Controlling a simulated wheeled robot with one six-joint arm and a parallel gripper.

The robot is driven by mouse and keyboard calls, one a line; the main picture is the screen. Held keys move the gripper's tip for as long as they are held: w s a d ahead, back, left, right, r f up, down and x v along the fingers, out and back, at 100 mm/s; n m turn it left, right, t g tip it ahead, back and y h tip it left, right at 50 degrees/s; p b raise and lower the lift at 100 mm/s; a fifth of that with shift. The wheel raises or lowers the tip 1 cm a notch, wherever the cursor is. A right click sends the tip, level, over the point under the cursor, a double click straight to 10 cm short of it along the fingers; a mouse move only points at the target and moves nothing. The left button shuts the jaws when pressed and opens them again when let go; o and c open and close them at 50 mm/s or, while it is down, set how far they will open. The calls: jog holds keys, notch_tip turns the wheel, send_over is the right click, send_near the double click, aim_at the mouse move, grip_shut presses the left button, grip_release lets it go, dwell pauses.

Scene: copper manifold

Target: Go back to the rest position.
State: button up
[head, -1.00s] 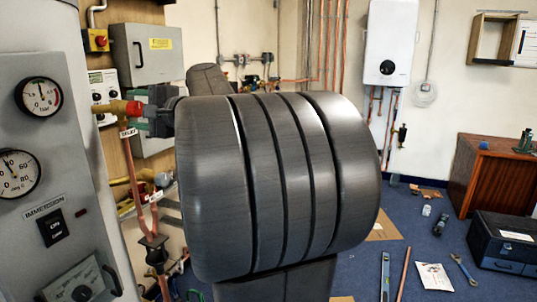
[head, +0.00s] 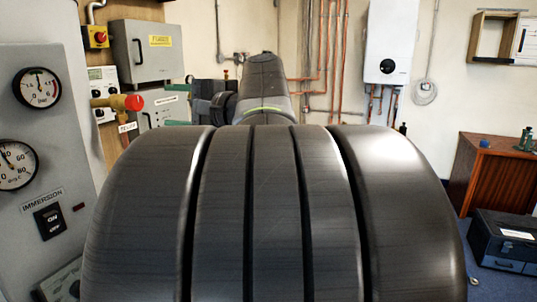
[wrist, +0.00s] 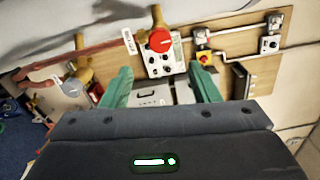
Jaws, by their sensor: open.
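In the wrist view my gripper (wrist: 160,92) has its two green fingers apart with nothing between them. It faces the plywood board. A red-capped brass valve (wrist: 159,40) is beyond the fingers, apart from them. In the head view my dark arm fills the middle and lower picture. The gripper's green parts show in part behind it, close to the right of the red-capped valve (head: 134,103). The fingertips are hard to make out there.
A grey panel with gauges (head: 37,87) and an immersion switch (head: 48,220) stands at the left. A grey box (head: 150,52) hangs on the board. A white boiler (head: 392,42) is on the back wall. A wooden cabinet (head: 490,172) and black toolbox (head: 505,240) are at the right.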

aim_at(139, 103)
jog(key=p+x, duration=0.1)
jog(key=x, duration=1)
jog(key=shift+a+p, duration=0.3)
jog(key=shift+a, duration=0.1)
jog(key=shift+w+r+m+p, duration=0.15)
jog(key=shift+r+m+p, duration=0.15)
jog(key=shift+p, duration=0.4)
jog(key=shift+d+m+p, duration=0.2)
jog(key=shift+m+p, duration=0.5)
jog(key=shift+p, duration=0.15)
jog(key=shift+a+f+m+p, duration=0.1)
jog(key=shift+m+p, duration=0.5)
jog(key=shift+p, duration=0.3)
jog(key=m+p, duration=0.4)
jog(key=p, duration=0.2)
jog(key=m+p, duration=0.5)
jog(key=p, duration=0.2)
jog(key=shift+f, duration=0.15)
jog(key=shift+s+d+f+b, duration=0.15)
jog(key=shift+s+d+b, duration=0.1)
jog(key=shift+d, duration=0.2)
jog(key=shift+s+d+f+b, duration=0.1)
jog(key=shift+s+d+b, duration=0.15)
jog(key=shift+d, duration=0.15)
jog(key=shift+s+d, duration=0.2)
jog(key=shift+d, duration=0.05)
jog(key=shift+d+r, duration=0.1)
jog(key=shift+r, duration=0.05)
